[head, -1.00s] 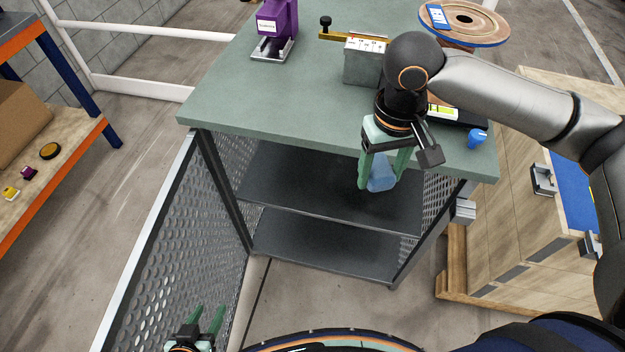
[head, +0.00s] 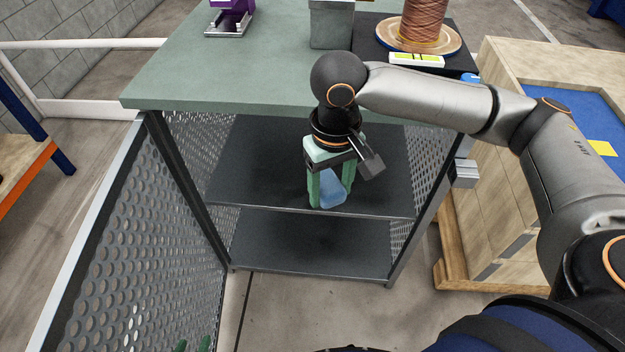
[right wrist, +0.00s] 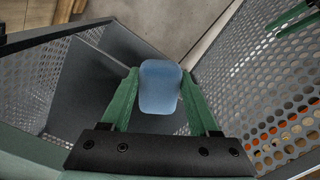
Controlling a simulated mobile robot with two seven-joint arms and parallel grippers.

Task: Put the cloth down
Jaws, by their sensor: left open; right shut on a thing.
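The cloth (head: 331,188) is a small light blue folded piece. My right gripper (head: 329,198) points down and is shut on it, a finger on each side. In the right wrist view the cloth (right wrist: 160,87) sits between the two green fingers. In the head view it appears against the dark upper shelf (head: 260,186) under the green bench top; I cannot tell whether it touches the shelf. Only the green fingertips of my left gripper (head: 193,345) show at the bottom edge, apart and empty. Its fingers also show at the top right of the right wrist view (right wrist: 297,20).
The green bench top (head: 230,75) lies just behind my right arm. A perforated panel (head: 130,250) stands at left, a wooden cabinet (head: 490,190) at right. A lower shelf (head: 310,245) is bare.

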